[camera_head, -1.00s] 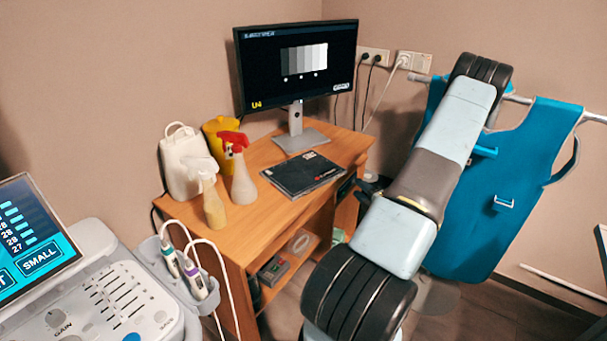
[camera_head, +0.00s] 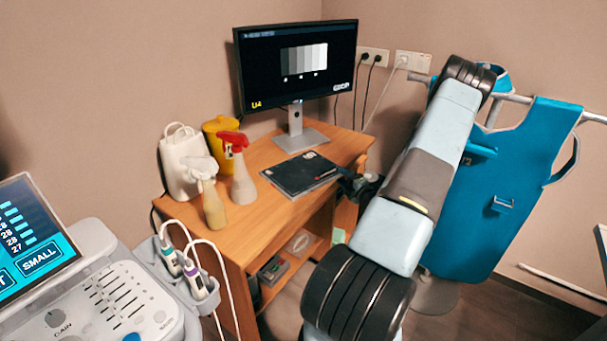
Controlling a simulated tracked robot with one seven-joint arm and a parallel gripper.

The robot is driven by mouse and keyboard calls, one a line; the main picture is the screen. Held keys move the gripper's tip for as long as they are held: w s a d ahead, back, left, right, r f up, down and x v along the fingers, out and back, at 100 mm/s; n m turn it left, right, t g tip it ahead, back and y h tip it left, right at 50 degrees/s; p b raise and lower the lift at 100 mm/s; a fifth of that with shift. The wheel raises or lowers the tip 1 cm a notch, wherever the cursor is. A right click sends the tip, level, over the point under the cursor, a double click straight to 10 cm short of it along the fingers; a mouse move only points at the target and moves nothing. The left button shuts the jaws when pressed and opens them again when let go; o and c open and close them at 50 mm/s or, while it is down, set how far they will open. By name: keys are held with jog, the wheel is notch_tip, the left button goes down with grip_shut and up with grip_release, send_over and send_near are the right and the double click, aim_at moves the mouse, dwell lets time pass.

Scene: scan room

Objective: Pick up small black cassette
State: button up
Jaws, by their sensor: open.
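A flat black cassette (camera_head: 298,174) with small white and red markings lies on the wooden desk (camera_head: 258,222), in front of the monitor stand. My gripper (camera_head: 346,183) is at the desk's right edge, just right of the cassette, with a visible gap between them. It is dark, small in view and open, with nothing seen between its jaws. My arm comes in from the lower right and hides part of the desk's right side.
A monitor (camera_head: 297,65) stands behind the cassette. Spray bottles (camera_head: 242,178), a white jug (camera_head: 183,160) and a yellow container (camera_head: 220,140) crowd the desk's left. A blue apron (camera_head: 520,190) hangs at right. An ultrasound console (camera_head: 110,290) is front left.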

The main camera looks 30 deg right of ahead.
jog(key=shift+c, duration=0.4)
grip_shut()
